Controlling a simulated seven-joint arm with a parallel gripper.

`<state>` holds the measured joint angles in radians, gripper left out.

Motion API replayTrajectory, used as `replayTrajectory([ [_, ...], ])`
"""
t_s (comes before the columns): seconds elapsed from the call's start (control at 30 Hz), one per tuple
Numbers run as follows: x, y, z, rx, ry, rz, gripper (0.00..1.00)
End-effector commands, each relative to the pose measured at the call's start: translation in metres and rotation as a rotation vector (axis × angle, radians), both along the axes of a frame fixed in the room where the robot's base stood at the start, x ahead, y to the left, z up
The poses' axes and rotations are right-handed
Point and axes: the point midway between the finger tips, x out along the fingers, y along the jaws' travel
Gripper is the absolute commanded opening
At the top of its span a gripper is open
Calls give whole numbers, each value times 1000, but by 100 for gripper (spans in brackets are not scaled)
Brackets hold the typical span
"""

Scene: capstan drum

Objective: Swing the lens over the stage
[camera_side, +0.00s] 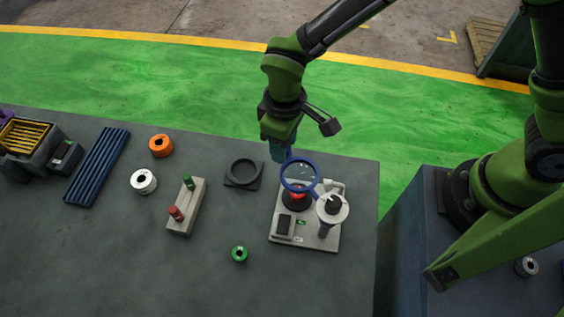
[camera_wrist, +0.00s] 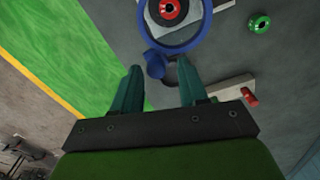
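The lens is a blue ring (camera_side: 300,190) with a short stem, held on an arm from a post with a round white top (camera_side: 333,208) on a pale base plate. The stage, a dark round block with a red top (camera_side: 297,195), shows beneath the ring. In the wrist view the red disc (camera_wrist: 169,10) appears inside the blue ring (camera_wrist: 150,35). The lens's blue knob (camera_wrist: 155,65) lies near and between my fingertips, with gaps on both sides. My gripper (camera_wrist: 161,70) is open and empty; in the side view (camera_side: 276,152) it is at the ring's upper left, partly hiding the knob.
A dark round holder (camera_side: 243,172) lies left of the base plate. A green spool (camera_side: 239,254), a white spool (camera_side: 143,181), an orange spool (camera_side: 161,145) and a pegged block (camera_side: 186,207) stand farther left.

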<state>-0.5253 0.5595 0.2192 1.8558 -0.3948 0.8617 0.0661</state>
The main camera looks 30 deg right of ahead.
Motion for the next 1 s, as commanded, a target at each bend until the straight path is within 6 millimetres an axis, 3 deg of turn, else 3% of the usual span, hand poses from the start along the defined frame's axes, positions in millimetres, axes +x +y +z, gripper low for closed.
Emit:
replayTrajectory([
  [0.3,0,-2,0,-3,1,-4,48],
  [0.47,1,-2,14,-2,-2,-4,48],
  [1.0,1,-1,136,0,-2,-4,48],
])
